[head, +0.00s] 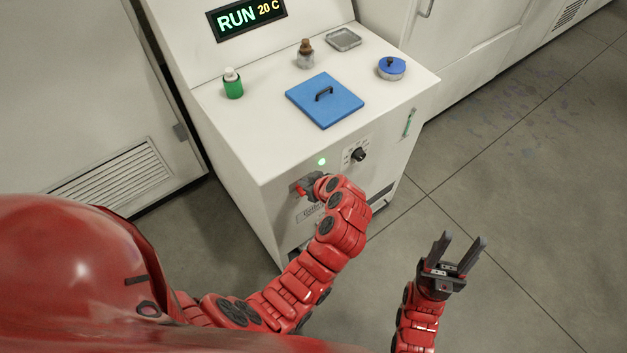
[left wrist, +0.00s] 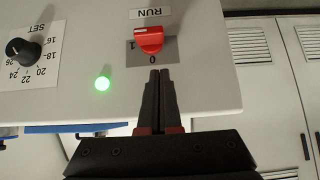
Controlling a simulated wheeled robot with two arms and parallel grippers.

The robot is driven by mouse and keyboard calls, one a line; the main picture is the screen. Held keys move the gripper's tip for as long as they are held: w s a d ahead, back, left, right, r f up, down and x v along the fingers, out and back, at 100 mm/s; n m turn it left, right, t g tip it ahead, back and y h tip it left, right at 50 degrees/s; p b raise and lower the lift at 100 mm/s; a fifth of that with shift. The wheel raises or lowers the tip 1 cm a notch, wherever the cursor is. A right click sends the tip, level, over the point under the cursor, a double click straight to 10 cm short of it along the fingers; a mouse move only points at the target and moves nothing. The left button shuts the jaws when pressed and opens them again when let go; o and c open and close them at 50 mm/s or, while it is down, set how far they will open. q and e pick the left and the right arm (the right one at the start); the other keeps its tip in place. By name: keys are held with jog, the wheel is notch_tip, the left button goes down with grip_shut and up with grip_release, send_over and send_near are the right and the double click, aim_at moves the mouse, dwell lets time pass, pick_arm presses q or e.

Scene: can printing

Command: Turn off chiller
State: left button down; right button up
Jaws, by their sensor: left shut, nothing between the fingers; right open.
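The chiller (head: 290,130) is a white cabinet whose display (head: 247,17) reads "RUN 20 C". Its red rotary switch (left wrist: 149,40) sits on a grey plate marked 0 and 1, beside a RUN label; it also shows in the head view (head: 299,191). A green lamp (head: 322,161) is lit, and it glows in the left wrist view (left wrist: 102,83). My left gripper (left wrist: 160,73) is shut and empty, its fingertips beside the switch near the 0 mark; I cannot tell if they touch it. My right gripper (head: 462,240) is open and empty over the floor.
A black SET dial (head: 358,154) is beside the lamp. On the chiller's top are a blue lid (head: 325,100) with a handle, a green bottle (head: 233,84), a brown-capped jar (head: 305,54), a blue-topped tin (head: 391,68) and a grey tray (head: 343,40). The floor at right is clear.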

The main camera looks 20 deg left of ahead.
aim_at(300, 188)
pick_arm(q)
notch_tip(300, 188, down, 4)
jog(key=shift+w+a+f+p, duration=0.1)
jog(key=shift+w+a+p, duration=0.05)
jog(key=shift+p, duration=0.7)
jog(key=shift+f, duration=0.15)
